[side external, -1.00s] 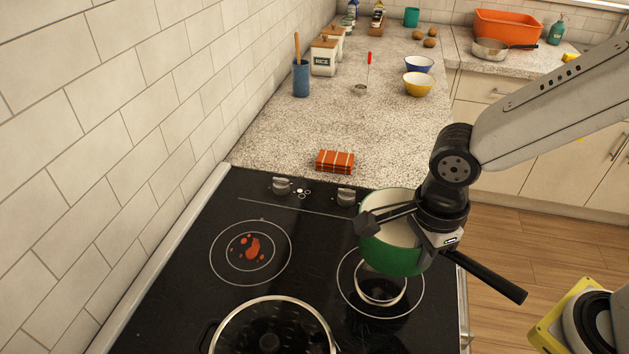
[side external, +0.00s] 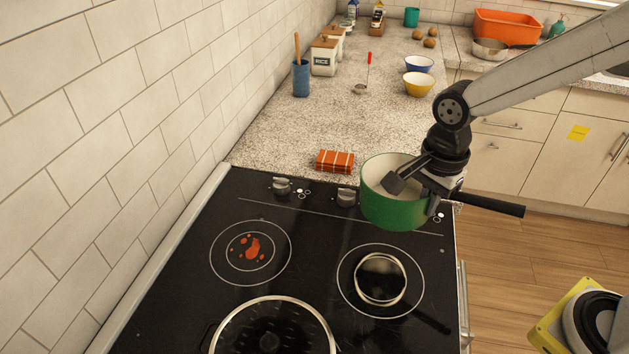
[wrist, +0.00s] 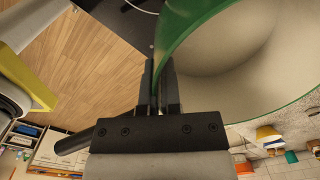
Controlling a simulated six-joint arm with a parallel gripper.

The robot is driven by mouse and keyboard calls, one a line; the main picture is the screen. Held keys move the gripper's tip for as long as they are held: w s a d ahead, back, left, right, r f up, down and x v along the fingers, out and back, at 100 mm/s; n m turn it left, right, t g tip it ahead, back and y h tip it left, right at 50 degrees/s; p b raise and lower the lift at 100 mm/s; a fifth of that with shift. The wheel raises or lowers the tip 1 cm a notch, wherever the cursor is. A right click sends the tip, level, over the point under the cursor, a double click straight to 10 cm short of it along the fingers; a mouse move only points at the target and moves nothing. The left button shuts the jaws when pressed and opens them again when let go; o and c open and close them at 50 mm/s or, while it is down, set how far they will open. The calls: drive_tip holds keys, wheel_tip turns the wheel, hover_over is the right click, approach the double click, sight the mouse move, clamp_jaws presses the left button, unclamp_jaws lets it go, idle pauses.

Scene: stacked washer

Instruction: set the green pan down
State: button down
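The green pan (side external: 392,210), cream inside with a black handle (side external: 492,205), is held in the air above the stove's far right part, near the counter edge. It looks close to level and its handle points right. My gripper (side external: 408,176) is shut on the pan's rim at the handle side. In the wrist view my gripper (wrist: 161,85) has its two fingers on either side of the green wall of the pan (wrist: 185,30). The pan's underside is hidden.

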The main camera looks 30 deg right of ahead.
drive_tip(key=w+d+r+n, duration=0.1)
drive_tip(key=w+d+n, duration=0.1)
drive_tip(key=d, duration=0.7)
drive_tip(key=w+d+r+n, duration=0.1)
drive_tip(key=w+d+n, duration=0.1)
drive_tip(key=d+n, duration=0.3)
drive_tip(key=shift+w+d+n, duration=0.3)
drive_tip(key=shift+w+d, duration=0.1)
drive_tip(key=shift+d, duration=2)
drive_tip(key=shift+w, duration=0.15)
drive_tip(key=shift+w+d+f, duration=0.5)
drive_tip(key=shift+w+f, duration=1)
drive_tip(key=shift+w, duration=0.65)
drive_tip(key=shift+w+d+f, duration=0.45)
drive_tip(key=shift+w+f, duration=1.1)
drive_tip(key=shift+w, duration=0.6)
drive_tip(key=shift+w+d+f, duration=0.5)
drive_tip(key=shift+w+f, duration=1)
drive_tip(key=shift+w, duration=0.65)
drive_tip(key=shift+w+f, duration=0.1)
